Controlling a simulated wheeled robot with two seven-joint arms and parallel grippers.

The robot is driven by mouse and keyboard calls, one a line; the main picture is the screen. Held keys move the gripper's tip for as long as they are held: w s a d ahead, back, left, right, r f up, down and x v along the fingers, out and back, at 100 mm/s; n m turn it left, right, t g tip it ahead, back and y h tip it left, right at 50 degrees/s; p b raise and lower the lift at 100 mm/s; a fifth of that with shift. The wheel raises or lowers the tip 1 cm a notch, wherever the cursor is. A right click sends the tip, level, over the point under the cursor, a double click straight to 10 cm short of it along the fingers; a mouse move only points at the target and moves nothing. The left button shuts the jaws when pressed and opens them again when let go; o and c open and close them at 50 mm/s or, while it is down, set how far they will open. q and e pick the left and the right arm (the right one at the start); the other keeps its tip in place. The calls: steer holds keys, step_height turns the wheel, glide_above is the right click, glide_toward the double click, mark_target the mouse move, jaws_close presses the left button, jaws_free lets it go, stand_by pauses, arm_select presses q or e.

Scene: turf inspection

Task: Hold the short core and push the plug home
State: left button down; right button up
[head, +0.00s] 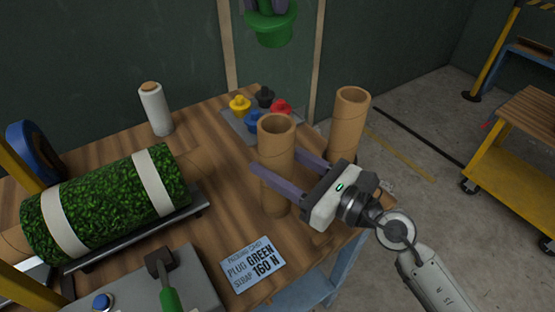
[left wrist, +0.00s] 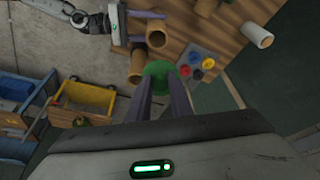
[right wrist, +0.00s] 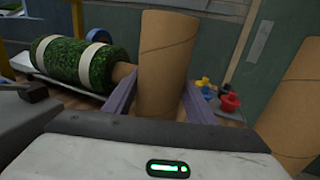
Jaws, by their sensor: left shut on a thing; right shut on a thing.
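My right gripper (head: 276,163) is shut on an upright brown cardboard core (head: 276,190), open at its top, on the wooden table. The same core stands between the fingers in the right wrist view (right wrist: 166,70). A second upright core (head: 350,112) stands just behind and right; its base is hidden by my right gripper, so I cannot tell which is shorter. My left gripper (head: 267,8) is shut on a green plug (head: 271,30), held in the air, apart from both cores. The plug also shows between the fingers in the left wrist view (left wrist: 159,70).
Yellow (head: 239,103), black, blue and red plugs sit on a grey tray behind the held core. A green turf roll (head: 105,200) with white bands lies left. A white roll (head: 155,108) stands behind. A yellow cart (head: 510,185) stands right.

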arm_select(q)
steer(key=shift+f, duration=6.55)
steer(key=shift+w+d+g+y, duration=0.35)
steer(key=shift+w+g, duration=0.25)
steer(key=shift+g, duration=0.3)
steer(key=shift+w+d+g+y, duration=0.25)
steer(key=shift+w+g+y, duration=0.3)
steer(key=shift+g, duration=0.35)
steer(key=shift+f, duration=1.8)
steer(key=shift+f, duration=0.65)
steer(key=shift+r, duration=0.1)
steer(key=c, duration=1.5)
jaws_free()
steer(key=shift+w, duration=0.1)
steer(key=shift+r, duration=0.1)
